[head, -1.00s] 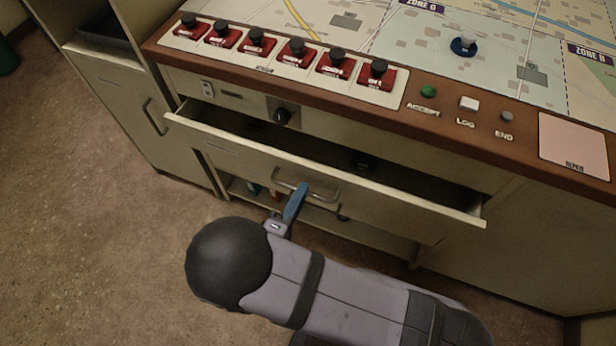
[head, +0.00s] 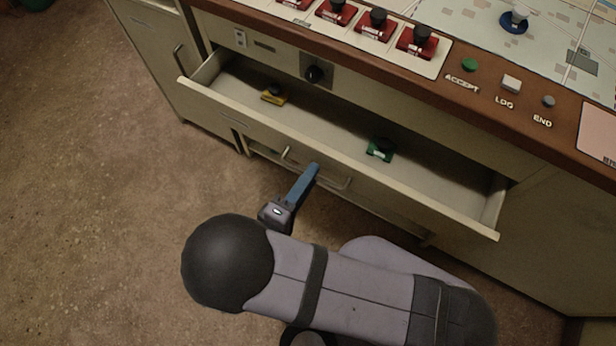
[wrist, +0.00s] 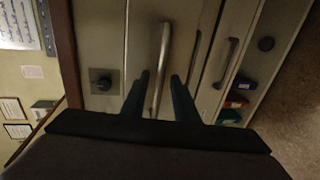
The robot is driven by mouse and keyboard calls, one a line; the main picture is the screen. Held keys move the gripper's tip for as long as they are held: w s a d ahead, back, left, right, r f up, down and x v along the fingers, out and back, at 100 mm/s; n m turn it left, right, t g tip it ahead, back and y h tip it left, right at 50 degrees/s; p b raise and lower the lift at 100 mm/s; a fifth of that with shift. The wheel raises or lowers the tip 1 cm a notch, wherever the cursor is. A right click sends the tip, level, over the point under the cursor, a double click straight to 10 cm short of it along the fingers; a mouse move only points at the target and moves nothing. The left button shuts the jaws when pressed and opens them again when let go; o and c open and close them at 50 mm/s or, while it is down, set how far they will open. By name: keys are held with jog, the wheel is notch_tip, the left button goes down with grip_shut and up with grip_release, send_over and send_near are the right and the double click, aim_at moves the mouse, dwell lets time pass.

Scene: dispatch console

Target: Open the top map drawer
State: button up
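The top map drawer (head: 420,208) is pulled well out of the console, and its inside shows in the head view. Its metal handle (head: 338,184) is on the front face, partly hidden by my gripper. My gripper (head: 312,170) reaches the handle from the front. In the wrist view, the handle bar (wrist: 165,45) runs between my two dark fingers (wrist: 160,80). The fingers stand apart, with a visible gap beside the bar, so they look open around it.
Inside the drawer lie a yellow item (head: 273,97) and a green item (head: 380,150). A black knob (head: 313,74) sits on the panel above. A cabinet door (head: 160,60) stands at left. The floor (head: 90,200) at left is clear.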

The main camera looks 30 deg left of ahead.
jog(key=shift+s, duration=0.1)
notch_tip(320, 180, up, 8)
jog(key=s+p, duration=0.2)
jog(key=p, duration=0.3)
jog(key=shift+s+f, duration=0.2)
jog(key=shift+s, duration=0.15)
